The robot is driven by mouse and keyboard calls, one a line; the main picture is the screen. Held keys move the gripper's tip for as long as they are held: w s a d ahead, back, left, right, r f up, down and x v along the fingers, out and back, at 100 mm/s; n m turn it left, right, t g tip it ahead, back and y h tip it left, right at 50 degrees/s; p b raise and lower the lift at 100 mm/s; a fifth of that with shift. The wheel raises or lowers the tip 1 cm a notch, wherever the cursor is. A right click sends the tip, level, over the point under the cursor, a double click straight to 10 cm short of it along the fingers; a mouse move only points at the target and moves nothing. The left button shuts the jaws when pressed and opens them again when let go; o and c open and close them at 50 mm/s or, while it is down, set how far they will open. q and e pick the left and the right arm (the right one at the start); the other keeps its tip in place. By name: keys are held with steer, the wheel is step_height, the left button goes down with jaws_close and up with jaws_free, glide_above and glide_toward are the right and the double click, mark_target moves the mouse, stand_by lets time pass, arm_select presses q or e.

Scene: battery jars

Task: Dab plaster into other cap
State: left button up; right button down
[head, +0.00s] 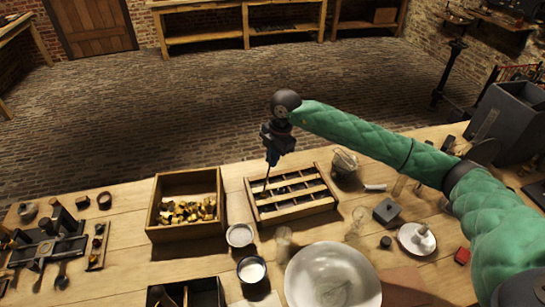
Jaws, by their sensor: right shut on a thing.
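My right gripper (271,153), on the green arm from the right, points down above the slatted wooden rack (325,205). It is shut on a thin dark tool (266,178), whose lower end is at the rack's left part; I cannot tell whether it touches. A dark cup (252,270) at the front holds white stuff that looks like plaster. A small pale dish (239,235) stands just behind it. Small brass pieces (185,212), perhaps caps, lie in an open wooden box (185,235) left of the rack. I cannot pick out the other cap. My left gripper is not in view.
A large pale bowl (332,275) stands at the front middle. Glass jars (283,240), a dark block (386,211) and a white dish (417,239) stand around the rack. Dark tools (45,245) lie at the left. The table's back left is fairly clear.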

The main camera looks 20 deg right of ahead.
steer(key=shift+f+b, duration=0.65)
steer(key=shift+f, duration=0.4)
stand_by(1.1)
steer(key=shift+r, duration=0.2)
stand_by(0.7)
